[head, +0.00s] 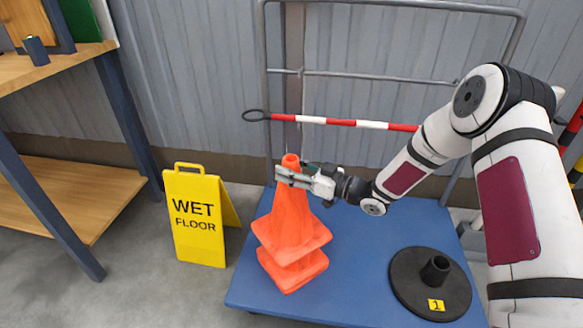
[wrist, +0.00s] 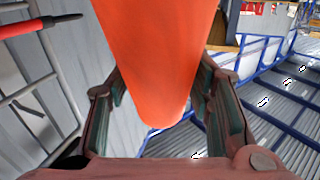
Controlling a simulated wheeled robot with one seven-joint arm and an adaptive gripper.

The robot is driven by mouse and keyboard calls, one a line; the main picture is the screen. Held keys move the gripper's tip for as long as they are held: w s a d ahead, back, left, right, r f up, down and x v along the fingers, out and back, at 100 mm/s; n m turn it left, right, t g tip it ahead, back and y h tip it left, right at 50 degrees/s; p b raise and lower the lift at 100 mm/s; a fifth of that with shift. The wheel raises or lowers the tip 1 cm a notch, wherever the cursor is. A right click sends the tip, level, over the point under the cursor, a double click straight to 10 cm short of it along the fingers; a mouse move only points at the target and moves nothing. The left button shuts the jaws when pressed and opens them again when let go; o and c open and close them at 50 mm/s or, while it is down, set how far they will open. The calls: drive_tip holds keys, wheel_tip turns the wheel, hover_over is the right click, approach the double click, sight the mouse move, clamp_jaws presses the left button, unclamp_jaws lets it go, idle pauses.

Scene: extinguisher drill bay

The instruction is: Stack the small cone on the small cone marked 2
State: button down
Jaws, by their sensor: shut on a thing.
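An orange small cone (head: 290,215) is held upright by my gripper (head: 284,174) near its tip, above the blue platform. My gripper is shut on it; in the wrist view the cone's orange side (wrist: 158,60) lies between the two fingers (wrist: 160,100). A second orange cone (head: 292,275) stands on the platform directly below. Only its base area shows, the rest being hidden by the upper cone. The two bases are a small gap apart, one over the other. I cannot tell whether the cones touch. No number 2 is visible.
A black round base with a yellow 1 label (head: 436,305) stands on the blue platform (head: 350,260) at right. A red-white pole (head: 345,123) crosses behind my gripper. A yellow wet floor sign (head: 197,222) stands left, beside a wooden shelf unit (head: 50,195).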

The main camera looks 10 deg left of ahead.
drive_tip(key=shift+w+d, duration=0.2)
drive_tip(key=shift+w, duration=0.35)
idle(0.4)
drive_tip(key=shift+b, duration=0.35)
drive_tip(key=shift+f+b, duration=4.05)
drive_tip(key=shift+f, duration=2.55)
drive_tip(key=c, duration=0.7)
unclamp_jaws()
drive_tip(key=shift+f, duration=0.15)
